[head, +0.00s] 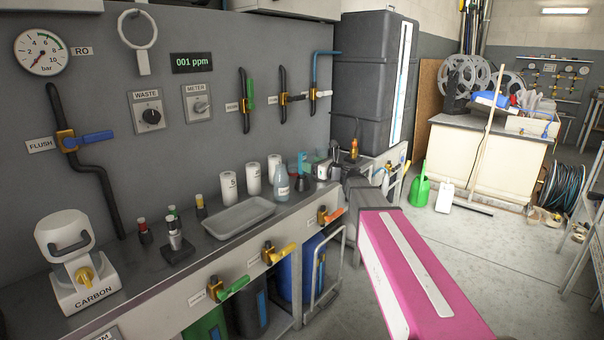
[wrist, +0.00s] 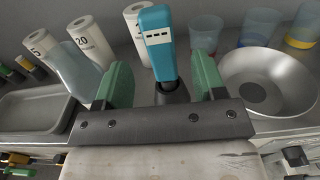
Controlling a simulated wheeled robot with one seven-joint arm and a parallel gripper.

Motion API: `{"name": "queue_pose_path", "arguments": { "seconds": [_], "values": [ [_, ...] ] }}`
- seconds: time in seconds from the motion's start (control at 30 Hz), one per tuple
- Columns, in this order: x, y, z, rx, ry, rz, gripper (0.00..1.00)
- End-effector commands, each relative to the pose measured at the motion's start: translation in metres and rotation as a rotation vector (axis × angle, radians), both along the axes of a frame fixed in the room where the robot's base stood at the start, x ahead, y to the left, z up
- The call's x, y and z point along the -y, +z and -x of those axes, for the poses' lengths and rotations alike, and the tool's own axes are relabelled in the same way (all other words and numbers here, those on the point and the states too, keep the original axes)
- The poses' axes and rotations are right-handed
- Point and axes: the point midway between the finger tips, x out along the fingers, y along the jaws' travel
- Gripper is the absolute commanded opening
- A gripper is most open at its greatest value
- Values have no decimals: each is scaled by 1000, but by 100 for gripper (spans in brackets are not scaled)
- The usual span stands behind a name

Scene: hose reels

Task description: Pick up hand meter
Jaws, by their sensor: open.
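The hand meter (wrist: 157,35) is a teal handheld device with a pale face band and a few dark marks. It stands upright in a small dark holder (wrist: 172,93) on the bench. In the head view the meter (head: 302,163) shows small, above the dark holder (head: 302,184). My gripper (wrist: 161,68) is open, with one green finger on each side of the meter and holder in the wrist view. Gaps show on both sides, and nothing is held. The holder's lower part is hidden behind the gripper's dark crossbar.
A steel bowl (wrist: 265,82) sits close to the right finger, with beakers (wrist: 206,32) behind. White cylinders (wrist: 90,40) and a pale blue bottle (wrist: 76,72) stand on the left. A grey tray (head: 240,217) lies farther left on the bench. The panel wall rises behind.

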Motion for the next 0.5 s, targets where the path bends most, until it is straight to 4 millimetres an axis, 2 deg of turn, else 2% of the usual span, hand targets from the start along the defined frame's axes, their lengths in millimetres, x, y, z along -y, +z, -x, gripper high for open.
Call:
{"name": "queue_pose_path", "arguments": {
  "seconds": [0.17,0.5],
  "values": [
    [-8,0,-7,1,1,1,64],
    [-41,1,-34,0,1,1,64]
  ]
}}
